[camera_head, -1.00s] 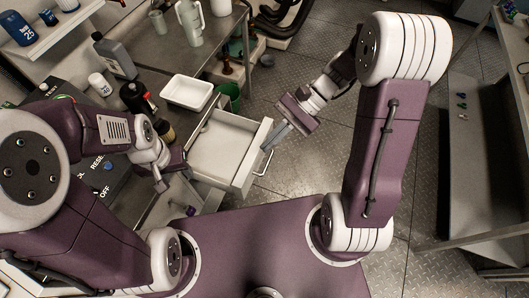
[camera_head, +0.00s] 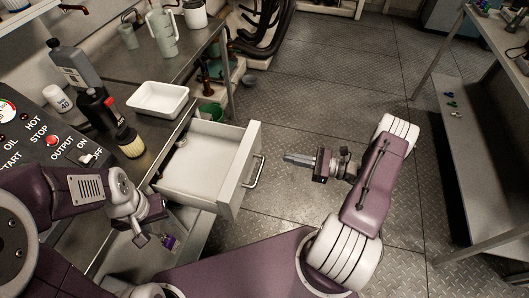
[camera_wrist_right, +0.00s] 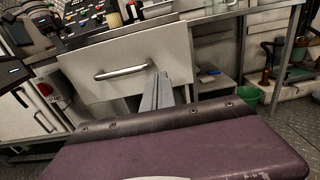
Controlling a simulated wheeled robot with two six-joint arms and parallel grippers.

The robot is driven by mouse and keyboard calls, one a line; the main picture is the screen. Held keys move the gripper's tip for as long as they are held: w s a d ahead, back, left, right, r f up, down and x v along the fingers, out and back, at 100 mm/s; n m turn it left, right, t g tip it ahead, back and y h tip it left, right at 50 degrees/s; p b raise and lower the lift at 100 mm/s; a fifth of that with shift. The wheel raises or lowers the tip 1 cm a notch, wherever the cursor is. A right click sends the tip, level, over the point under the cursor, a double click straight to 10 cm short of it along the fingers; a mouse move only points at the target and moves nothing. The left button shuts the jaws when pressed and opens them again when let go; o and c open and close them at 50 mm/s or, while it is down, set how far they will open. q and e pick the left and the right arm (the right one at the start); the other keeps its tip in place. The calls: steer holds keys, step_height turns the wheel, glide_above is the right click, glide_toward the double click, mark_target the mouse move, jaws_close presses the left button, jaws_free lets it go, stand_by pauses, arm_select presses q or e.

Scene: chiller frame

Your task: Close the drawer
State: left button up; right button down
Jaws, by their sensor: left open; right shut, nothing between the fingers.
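The drawer (camera_head: 240,178) is white, empty and pulled out from under the metal bench. Its front has a metal bar handle (camera_head: 254,171), which also shows in the right wrist view (camera_wrist_right: 124,72). My right gripper (camera_head: 286,157) is shut and empty, to the right of the drawer front and apart from it. In the right wrist view its closed fingers (camera_wrist_right: 158,92) point at the drawer front (camera_wrist_right: 115,62), right of the handle. My left gripper (camera_head: 156,241) is open and empty, below and left of the drawer.
On the bench stand a white tray (camera_head: 158,98), a dark bottle with a red cap (camera_head: 98,108), a brush-like item (camera_head: 129,143) and a pitcher (camera_head: 162,36). A control panel (camera_head: 40,140) is at left. The floor right of the drawer is clear. A green bin (camera_head: 210,111) is behind the drawer.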

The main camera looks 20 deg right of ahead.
mark_target(256, 150)
arm_select(q)
steer(key=shift+r, duration=0.15)
arm_select(e)
steer(key=x, duration=0.9)
steer(key=shift+w+a, duration=0.25)
steer(key=shift+a, duration=0.05)
steer(key=shift+a, duration=0.1)
